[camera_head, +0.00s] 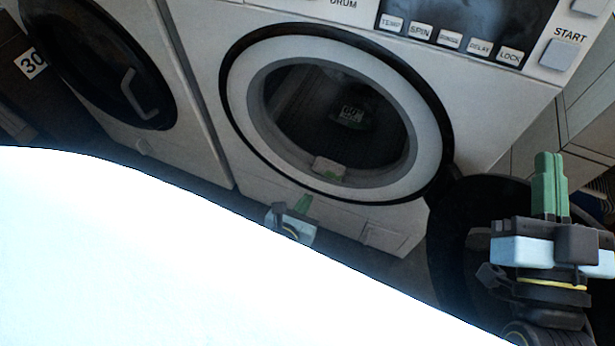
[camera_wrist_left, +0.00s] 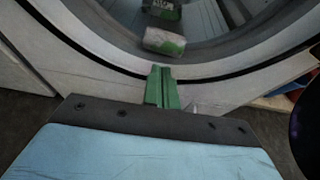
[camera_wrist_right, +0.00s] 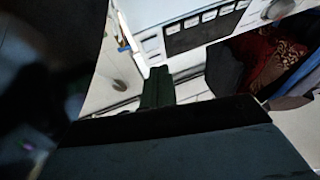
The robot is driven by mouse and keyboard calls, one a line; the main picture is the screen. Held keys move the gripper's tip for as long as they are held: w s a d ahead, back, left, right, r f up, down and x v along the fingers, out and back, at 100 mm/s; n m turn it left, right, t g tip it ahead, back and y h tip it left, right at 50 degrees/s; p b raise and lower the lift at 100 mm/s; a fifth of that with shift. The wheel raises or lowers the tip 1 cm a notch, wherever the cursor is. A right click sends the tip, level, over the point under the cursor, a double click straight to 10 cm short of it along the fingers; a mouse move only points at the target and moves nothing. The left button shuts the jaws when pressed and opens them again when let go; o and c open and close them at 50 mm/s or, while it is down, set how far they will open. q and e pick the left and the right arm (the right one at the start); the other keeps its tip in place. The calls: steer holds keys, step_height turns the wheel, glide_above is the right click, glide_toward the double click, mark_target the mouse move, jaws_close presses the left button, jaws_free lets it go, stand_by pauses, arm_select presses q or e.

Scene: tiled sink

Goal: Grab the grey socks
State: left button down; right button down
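I cannot clearly make out grey socks. In the washer's round drum opening (camera_head: 437,140) lies a small pale and green bundle (camera_head: 328,168) at the lower rim, with a darker, lettered item (camera_head: 350,116) behind it. In the left wrist view the bundle (camera_wrist_left: 164,41) is grey-white and green, just beyond the fingertips. My left gripper (camera_head: 304,204) is low in front of the opening, its green fingers together and empty, apart from the bundle. My right gripper (camera_head: 550,160) points up at the far right, its fingers together with nothing seen between them.
A second machine with a closed black round door (camera_head: 98,65) stands at the left. A large black round thing (camera_head: 452,235), perhaps the washer's open door, is behind my right gripper. Dark red cloth (camera_wrist_right: 262,55) shows in the right wrist view. A glaring white area hides the head view's lower left.

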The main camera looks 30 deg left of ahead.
arm_select(q)
steer(key=d+r+n+t+h, duration=0.1)
steer(key=r+n+t+h, duration=0.2)
steer(key=r+n, duration=1.3)
steer(key=s+d+r+n+t+h, duration=0.1)
steer(key=d+r+n+t+h, duration=0.1)
steer(key=r+n, duration=1.4)
step_height(320, 180, up, 6)
steer(key=shift+d+f+t+h, duration=0.1)
steer(key=shift+d+t+h, duration=0.2)
steer(key=shift+t+h, duration=0.5)
steer(key=c, duration=2.2)
jaws_free()
